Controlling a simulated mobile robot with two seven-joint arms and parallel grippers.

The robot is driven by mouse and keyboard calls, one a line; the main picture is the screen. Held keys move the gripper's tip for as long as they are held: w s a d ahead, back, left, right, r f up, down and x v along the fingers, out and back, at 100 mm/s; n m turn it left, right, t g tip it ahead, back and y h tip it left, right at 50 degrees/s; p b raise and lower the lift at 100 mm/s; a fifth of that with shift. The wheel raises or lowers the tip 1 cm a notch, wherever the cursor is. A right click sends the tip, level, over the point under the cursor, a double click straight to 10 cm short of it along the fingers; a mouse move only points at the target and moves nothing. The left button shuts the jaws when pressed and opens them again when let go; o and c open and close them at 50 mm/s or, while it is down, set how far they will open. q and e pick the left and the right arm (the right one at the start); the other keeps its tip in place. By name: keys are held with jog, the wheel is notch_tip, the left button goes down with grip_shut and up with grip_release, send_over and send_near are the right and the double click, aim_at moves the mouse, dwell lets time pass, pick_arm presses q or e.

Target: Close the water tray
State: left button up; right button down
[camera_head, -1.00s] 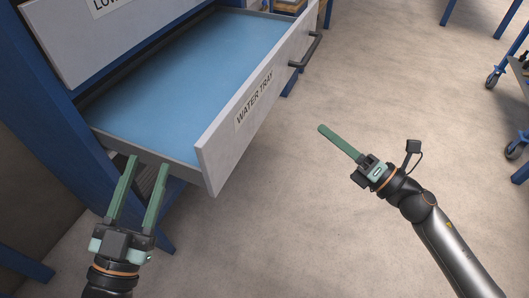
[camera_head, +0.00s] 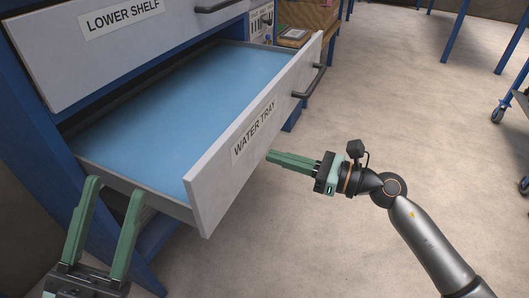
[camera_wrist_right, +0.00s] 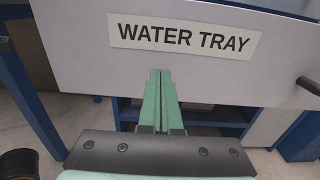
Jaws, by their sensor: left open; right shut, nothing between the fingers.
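The water tray (camera_head: 205,92) is a drawer with a blue bottom, pulled out from the cabinet. Its white front panel (camera_head: 222,178) carries a "WATER TRAY" label and a dark bar handle (camera_head: 313,82). My right gripper (camera_head: 270,155) is shut and empty, its fingertips at or close to the outer face of the panel. In the right wrist view the shut fingers (camera_wrist_right: 160,75) point at the panel just below the label; contact is unclear. My left gripper (camera_head: 113,186) is open and empty, near the tray's near side wall.
The "LOWER SHELF" drawer (camera_head: 110,45) is above the water tray and looks shut. Blue cabinet legs (camera_head: 290,118) stand below. A cardboard box (camera_head: 308,14) is at the back. The floor (camera_head: 440,120) right of the tray is mostly clear; a wheeled cart (camera_head: 500,108) is at the far right.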

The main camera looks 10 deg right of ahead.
aim_at(251, 149)
pick_arm(q)
jog(key=shift+f, duration=0.15)
pick_arm(e)
jog(key=shift+x, duration=1.9)
